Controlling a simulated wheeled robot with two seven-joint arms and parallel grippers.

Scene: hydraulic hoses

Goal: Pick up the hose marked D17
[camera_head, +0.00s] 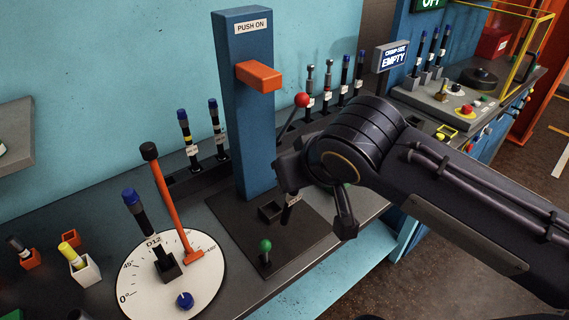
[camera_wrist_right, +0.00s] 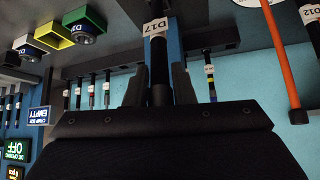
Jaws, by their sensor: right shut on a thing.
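The hose marked D17 (camera_wrist_right: 158,60) is a dark hose with a white label, between the fingers of my right gripper (camera_wrist_right: 158,88) in the right wrist view. The gripper is shut on it. In the head view my right gripper (camera_head: 314,198) is in front of the blue PUSH ON post (camera_head: 250,130), above its dark base plate (camera_head: 225,215). The hose's lower end (camera_head: 288,213) shows just below the gripper, near a small square socket (camera_head: 270,211). Whether it touches the plate I cannot tell. My left gripper is not in view.
A white dial (camera_head: 205,275) with an orange lever (camera_head: 175,205) and the hose marked D12 (camera_head: 140,215) stands at the left. A green-knobbed lever (camera_head: 265,248) is on the base plate. Several hoses stand in the rack (camera_head: 185,183) behind. An orange arm (camera_head: 260,76) juts from the post.

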